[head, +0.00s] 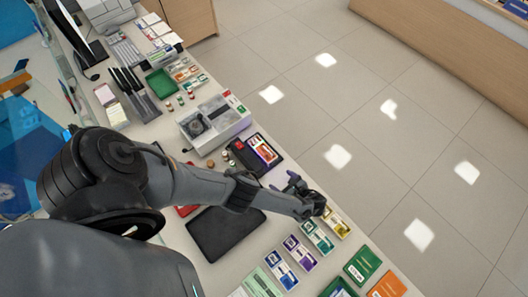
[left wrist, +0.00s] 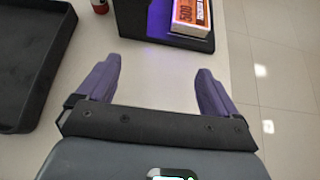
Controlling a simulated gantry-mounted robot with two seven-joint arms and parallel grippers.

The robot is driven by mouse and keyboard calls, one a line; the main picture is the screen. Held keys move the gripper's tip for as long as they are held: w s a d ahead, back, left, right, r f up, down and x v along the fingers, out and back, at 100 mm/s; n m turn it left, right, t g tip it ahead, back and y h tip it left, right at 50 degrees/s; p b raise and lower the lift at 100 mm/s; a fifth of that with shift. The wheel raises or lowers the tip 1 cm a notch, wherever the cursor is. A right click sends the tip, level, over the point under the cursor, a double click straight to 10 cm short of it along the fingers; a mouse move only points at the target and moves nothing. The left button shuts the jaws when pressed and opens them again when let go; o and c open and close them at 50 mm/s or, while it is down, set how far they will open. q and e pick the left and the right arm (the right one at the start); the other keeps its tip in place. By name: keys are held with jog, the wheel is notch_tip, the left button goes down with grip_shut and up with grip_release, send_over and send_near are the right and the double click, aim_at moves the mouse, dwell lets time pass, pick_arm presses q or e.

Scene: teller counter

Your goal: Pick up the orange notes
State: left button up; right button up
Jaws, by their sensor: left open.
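The orange notes (head: 263,151) form a banded orange-and-white bundle lying on a black, purple-lit device (head: 240,158) in the middle of the counter. In the left wrist view the bundle (left wrist: 192,14) shows at the top, cut off by the frame edge, on the black device (left wrist: 130,22). My left gripper (head: 297,184) is open and empty, to the lower right of the device. Its purple fingers (left wrist: 157,85) are apart, with bare counter between them and a gap to the notes. My right gripper is not in view.
A grey counting machine (head: 215,122) stands behind the device. A black tray (head: 226,230) lies to the left of my gripper. Yellow, green, purple and blue note bundles (head: 318,235) lie close by. Green and orange cards (head: 388,286) are at the lower right. The counter's edge drops to tiled floor.

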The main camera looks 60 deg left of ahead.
pick_arm(q)
jog(key=y, duration=0.2)
send_near(265, 152)
jog(key=shift+w+a+f+b, duration=0.1)
jog(key=shift+a+f+b, duration=0.05)
jog(key=shift+a+b, duration=0.4)
jog(key=shift+a+f+b, duration=0.15)
jog(key=shift+a+b, duration=0.15)
jog(key=shift+a, duration=0.3)
jog(key=shift+s+f+b+x, duration=0.1)
jog(key=shift+b+x, duration=0.35)
jog(key=shift+x, duration=0.9)
jog(key=shift+s+f+b+x, duration=0.15)
jog(key=shift+b+x, duration=0.25)
jog(key=shift+x, duration=0.95)
jog(key=shift+a, duration=0.15)
jog(key=shift+c, duration=0.2)
jog(key=c, duration=1.2)
jog(key=shift+o, duration=0.2)
